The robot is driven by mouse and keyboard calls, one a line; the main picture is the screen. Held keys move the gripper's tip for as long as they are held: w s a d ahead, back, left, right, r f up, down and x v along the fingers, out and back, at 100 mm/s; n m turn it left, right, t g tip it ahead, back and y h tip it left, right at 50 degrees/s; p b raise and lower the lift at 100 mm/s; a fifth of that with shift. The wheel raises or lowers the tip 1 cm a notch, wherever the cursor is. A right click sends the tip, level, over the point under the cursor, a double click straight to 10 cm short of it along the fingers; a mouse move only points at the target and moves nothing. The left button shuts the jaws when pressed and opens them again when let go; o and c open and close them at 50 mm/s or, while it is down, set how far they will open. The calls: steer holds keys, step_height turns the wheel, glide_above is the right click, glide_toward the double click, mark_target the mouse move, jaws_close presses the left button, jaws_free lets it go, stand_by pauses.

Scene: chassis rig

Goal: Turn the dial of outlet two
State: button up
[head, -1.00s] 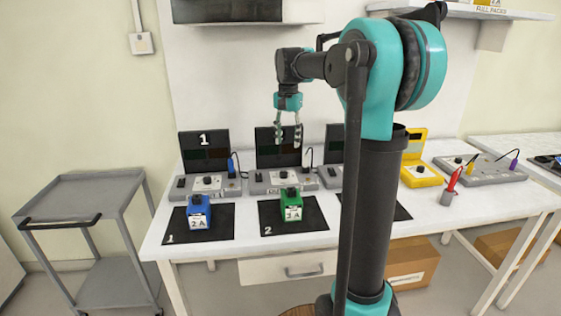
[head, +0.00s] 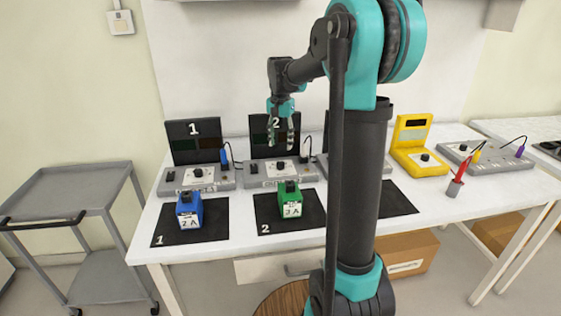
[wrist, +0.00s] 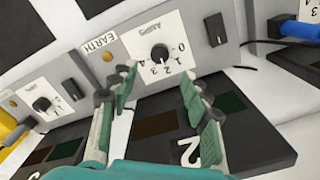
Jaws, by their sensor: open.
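Outlet two (head: 290,178) is a grey unit with a black panel marked 2 behind it. Its black dial (head: 278,167) sits on a white scale plate; it shows larger in the wrist view (wrist: 159,53), with numbers from 0 to 4 around it. The pointer's exact setting is hard to tell. My gripper (head: 282,146) hangs above outlet two, pointing down, open and empty. In the wrist view its green-padded fingers (wrist: 165,88) are spread, and the dial shows between and beyond their tips, apart from them.
Outlet one (head: 200,180) with a blue plug stands left, a third outlet (wrist: 42,103) on the other side, partly hidden by my arm. A blue block (head: 189,210) and green block (head: 290,199) lie on black mats in front.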

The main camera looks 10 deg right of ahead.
mark_target(281, 162)
step_height(281, 162, down, 8)
steer(key=shift+f, duration=0.2)
steer(key=shift+c, duration=0.5)
jaws_close()
